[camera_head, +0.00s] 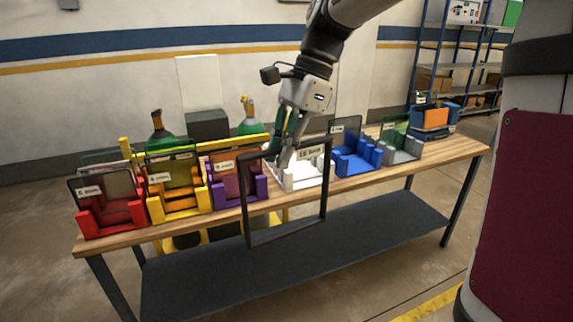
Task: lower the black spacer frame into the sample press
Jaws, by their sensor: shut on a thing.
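My gripper (284,158) is shut on the top bar of the black spacer frame (287,232), a thin, open rectangle. The frame hangs upright, slightly turned, in front of the table's near edge, its lower part below the tabletop level. A white slotted holder (307,175) with a label plate stands on the table behind the frame's upper right part. No thing in view is clearly marked as the sample press; I cannot tell which of the coloured holders it is. The frame appears clear of the holders.
Red (108,218), yellow (177,205), purple (238,190), blue (357,162) and grey (402,150) holders line the wooden table (440,152), several with upright plates. A dark lower shelf (200,280) lies beneath. Green bottles (160,130) stand behind.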

